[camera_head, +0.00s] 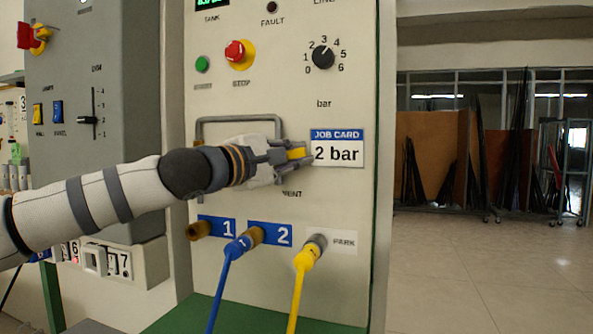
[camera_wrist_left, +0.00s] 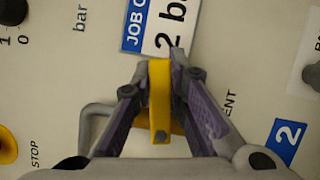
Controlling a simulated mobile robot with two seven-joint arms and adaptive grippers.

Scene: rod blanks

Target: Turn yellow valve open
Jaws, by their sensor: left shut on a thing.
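The yellow valve handle (camera_wrist_left: 160,100) sits between the two fingers of my left gripper (camera_wrist_left: 158,92) in the wrist view, with a screw head at its near end. In the head view the yellow handle (camera_head: 296,153) shows as a short strip between the fingertips of my left gripper (camera_head: 290,153), just left of the job card. The gripper is shut on the handle. The valve's body and part of the label ending in "ENT" are hidden behind the gripper. My right gripper is not in view.
A job card (camera_head: 337,148) reads "2 bar". A grey bracket (camera_head: 240,119) stands out behind my wrist. Above are a red stop button (camera_head: 235,51) and a dial (camera_head: 322,57). Below, a blue hose (camera_head: 226,272) is at port 2 and a yellow hose (camera_head: 299,285) at PARK.

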